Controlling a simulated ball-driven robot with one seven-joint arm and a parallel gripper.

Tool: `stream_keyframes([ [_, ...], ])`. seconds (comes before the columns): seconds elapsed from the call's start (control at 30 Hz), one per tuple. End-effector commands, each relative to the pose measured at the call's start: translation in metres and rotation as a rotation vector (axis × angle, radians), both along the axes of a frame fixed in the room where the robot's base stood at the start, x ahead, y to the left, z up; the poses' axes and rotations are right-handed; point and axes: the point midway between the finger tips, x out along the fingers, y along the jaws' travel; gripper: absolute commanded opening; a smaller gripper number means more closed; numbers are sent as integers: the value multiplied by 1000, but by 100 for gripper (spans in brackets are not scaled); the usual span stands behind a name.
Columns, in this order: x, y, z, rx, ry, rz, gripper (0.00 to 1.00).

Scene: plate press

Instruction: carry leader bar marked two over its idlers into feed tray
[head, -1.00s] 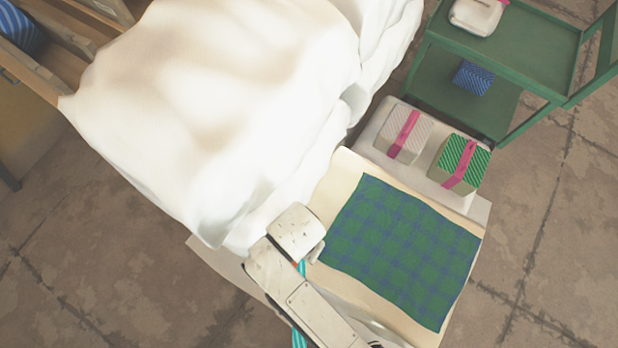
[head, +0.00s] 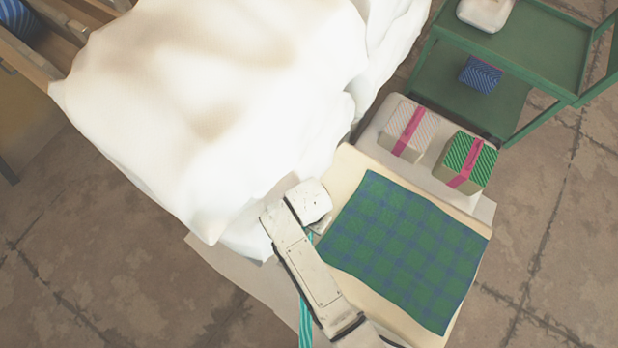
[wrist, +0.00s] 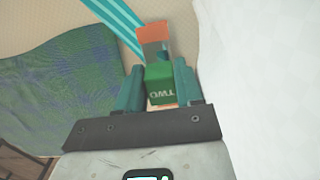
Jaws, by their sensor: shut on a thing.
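In the wrist view, my gripper (wrist: 158,68) is shut on the leader bar (wrist: 159,84), a green block with an orange end, marked TWO upside down. A teal striped web (wrist: 108,20) runs up and left from beside the bar. In the head view, the striped web (head: 305,322) shows below my arm, and my arm's end lies between the white mass and the green plaid cloth. The gripper's fingers and the bar are hidden there. I cannot make out the idlers or the feed tray in either view.
A large white draped mass (head: 215,100) fills the upper left. A green plaid cloth (head: 405,250) lies on a cream surface at right. Two wrapped boxes (head: 405,132) (head: 467,162) stand behind it. A green trolley (head: 470,110) stands at upper right. Bare floor surrounds.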

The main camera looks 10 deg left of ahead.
Motion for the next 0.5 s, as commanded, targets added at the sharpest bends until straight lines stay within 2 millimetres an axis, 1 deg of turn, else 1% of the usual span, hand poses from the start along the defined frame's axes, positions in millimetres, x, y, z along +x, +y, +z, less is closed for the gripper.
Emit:
stream_keyframes([
  [0.27,0,0,-4,0,0,1,2],
  [0.3,0,0,-3,0,0,1,40],
  [0.5,0,0,-3,0,0,1,59],
])
